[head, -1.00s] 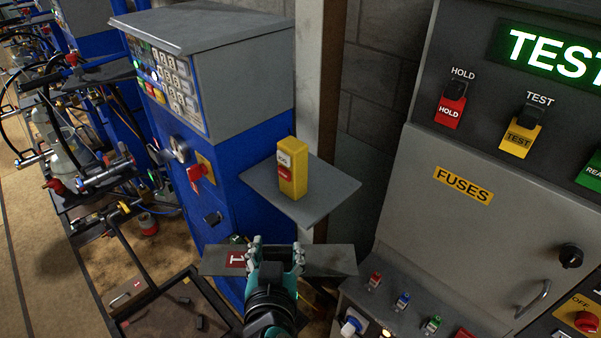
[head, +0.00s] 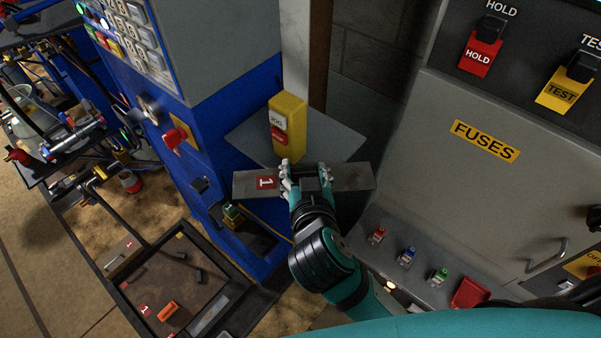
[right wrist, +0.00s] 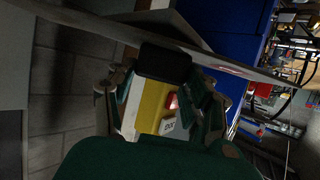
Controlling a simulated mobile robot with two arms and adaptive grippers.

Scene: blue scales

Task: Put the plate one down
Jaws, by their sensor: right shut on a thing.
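Plate one (head: 350,178) is a long grey bar with a red label marked 1 near its left end. My right gripper (head: 304,170) is shut on its middle and holds it roughly level, in front of the grey shelf (head: 345,146) with the yellow jog box. In the right wrist view the plate (right wrist: 95,27) runs slantwise across the top, with the gripper's fingers (right wrist: 165,95) around it. I cannot tell whether the plate touches the shelf. My left gripper is not in view.
The yellow jog box (head: 288,128) stands on the shelf, close behind the plate. A blue cabinet (head: 235,120) is on the left, a grey fuse panel (head: 490,200) on the right. A dark tray (head: 180,265) with small parts lies low at left.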

